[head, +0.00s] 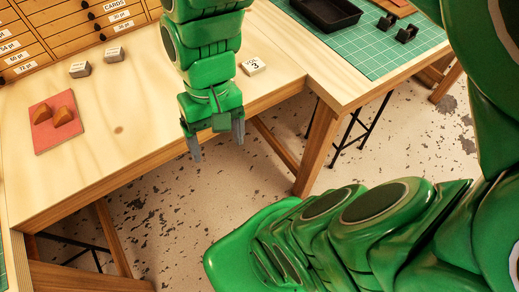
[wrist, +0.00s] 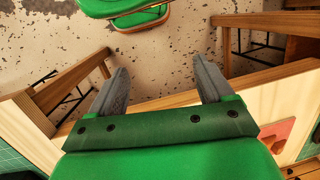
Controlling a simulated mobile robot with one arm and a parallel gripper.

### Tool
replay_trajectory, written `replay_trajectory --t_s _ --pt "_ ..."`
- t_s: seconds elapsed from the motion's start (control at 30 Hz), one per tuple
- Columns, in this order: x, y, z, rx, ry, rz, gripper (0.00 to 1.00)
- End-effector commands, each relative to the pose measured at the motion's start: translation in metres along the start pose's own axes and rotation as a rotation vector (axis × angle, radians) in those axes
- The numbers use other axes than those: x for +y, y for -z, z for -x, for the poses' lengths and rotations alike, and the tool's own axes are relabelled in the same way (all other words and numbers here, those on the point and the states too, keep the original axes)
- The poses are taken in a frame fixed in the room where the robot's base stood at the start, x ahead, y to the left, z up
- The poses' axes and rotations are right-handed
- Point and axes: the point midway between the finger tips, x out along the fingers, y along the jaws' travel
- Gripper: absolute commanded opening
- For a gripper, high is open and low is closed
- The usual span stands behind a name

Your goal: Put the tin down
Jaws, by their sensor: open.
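My gripper (head: 217,145) is open and empty, its two grey fingers pointing down just past the front edge of the wooden table in the head view. In the wrist view, the fingers (wrist: 160,66) are spread apart with only speckled floor between them.
Drawers stand behind. A second table at right has a green mat (head: 350,45) and black tray (head: 325,14). Much tabletop is bare.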

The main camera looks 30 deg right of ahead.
Motion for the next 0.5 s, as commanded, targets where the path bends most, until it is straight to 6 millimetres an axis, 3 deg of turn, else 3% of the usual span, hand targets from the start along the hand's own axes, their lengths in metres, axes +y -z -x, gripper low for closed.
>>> replay_trajectory --t_s 0.03,0.2,0.5 --pt "0.015 -0.009 0.002 0.025 -0.048 -0.002 0.80" --pt "0.038 -0.031 -0.005 0.024 -0.112 0.032 0.80" --pt "0.046 -0.038 -0.008 0.015 -0.135 0.045 0.80"
